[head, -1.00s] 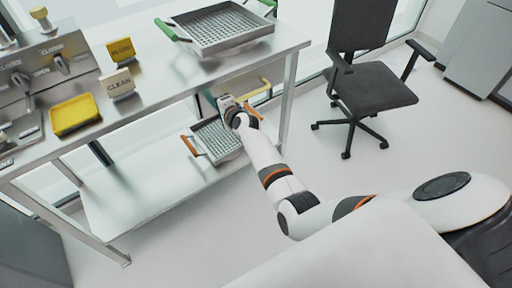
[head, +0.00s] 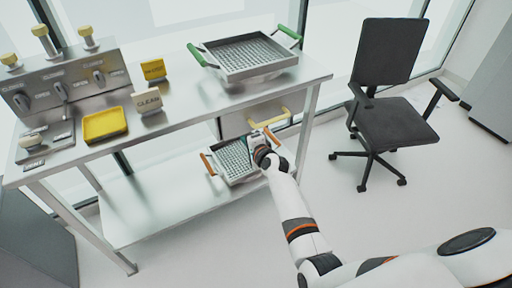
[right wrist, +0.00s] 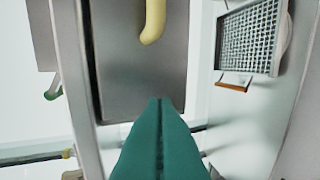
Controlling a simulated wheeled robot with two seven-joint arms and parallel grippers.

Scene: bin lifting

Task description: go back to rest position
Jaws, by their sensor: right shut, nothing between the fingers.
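My right arm reaches from the lower right to the table in the head view. My right gripper (head: 252,136) is beside the lower tray, just left of and below the yellow drawer handle (head: 272,118). In the right wrist view its teal fingers (right wrist: 158,105) are closed together with nothing between them. They point toward the grey drawer front (right wrist: 135,75), with the yellow handle above the tips and apart from them. My left gripper is in neither current view.
A mesh tray with orange handles (head: 232,176) sits on the lower shelf (head: 150,212), close to my right gripper. A green-handled tray (head: 245,73) stands on the tabletop (head: 190,95). An office chair (head: 390,125) stands to the right. Floor between chair and table is clear.

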